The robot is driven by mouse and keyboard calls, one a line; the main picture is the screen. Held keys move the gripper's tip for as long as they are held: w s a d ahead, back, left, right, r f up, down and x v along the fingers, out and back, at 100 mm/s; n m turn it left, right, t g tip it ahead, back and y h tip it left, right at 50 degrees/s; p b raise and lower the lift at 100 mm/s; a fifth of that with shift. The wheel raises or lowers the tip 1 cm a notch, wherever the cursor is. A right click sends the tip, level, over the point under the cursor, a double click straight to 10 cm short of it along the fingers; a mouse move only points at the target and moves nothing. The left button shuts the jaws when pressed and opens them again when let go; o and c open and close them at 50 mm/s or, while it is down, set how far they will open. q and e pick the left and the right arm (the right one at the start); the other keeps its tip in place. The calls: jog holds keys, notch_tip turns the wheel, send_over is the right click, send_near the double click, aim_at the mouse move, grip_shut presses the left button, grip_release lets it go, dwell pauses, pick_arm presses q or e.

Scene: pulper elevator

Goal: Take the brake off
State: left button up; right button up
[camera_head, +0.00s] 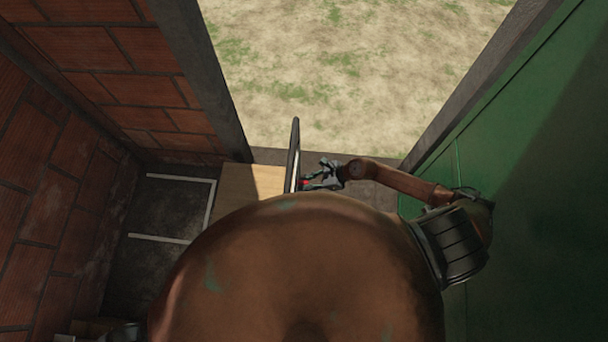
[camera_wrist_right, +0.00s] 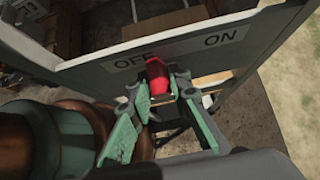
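The brake control shows in the right wrist view as a red handle (camera_wrist_right: 158,80) on a grey panel (camera_wrist_right: 215,62) marked OFF and ON. The handle is at the OFF side of the label. My right gripper (camera_wrist_right: 160,112) is open, with its green-padded fingers apart on either side of the handle. I cannot tell whether either finger touches it. In the head view the panel (camera_head: 293,155) is nearly edge-on, and my right gripper (camera_head: 322,178) is just right of it. A little red shows between them. My left gripper is not in view.
A brick wall (camera_head: 60,180) stands at the left and a green wall (camera_head: 540,170) at the right. A wooden board (camera_head: 245,187) lies left of the panel. Ahead is an opening onto bare, grassy ground (camera_head: 330,70). My own body hides much of the near floor.

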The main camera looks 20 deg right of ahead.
jog(key=shift+s+a, duration=0.2)
jog(key=shift+s, duration=0.1)
jog(key=shift+f, duration=0.1)
jog(key=shift+s+a+f, duration=0.25)
jog(key=shift+s+f, duration=0.15)
jog(key=shift+s, duration=0.25)
jog(key=shift+s+a+f, duration=0.25)
jog(key=shift+s+f, duration=0.15)
jog(key=shift+s, duration=0.25)
jog(key=o, duration=0.5)
jog(key=shift+o, duration=0.9)
jog(key=shift+w, duration=0.1)
jog(key=shift+r, duration=0.1)
jog(key=p+v, duration=0.1)
jog(key=v, duration=0.7)
jog(key=shift+w+p, duration=0.15)
jog(key=shift+p, duration=0.15)
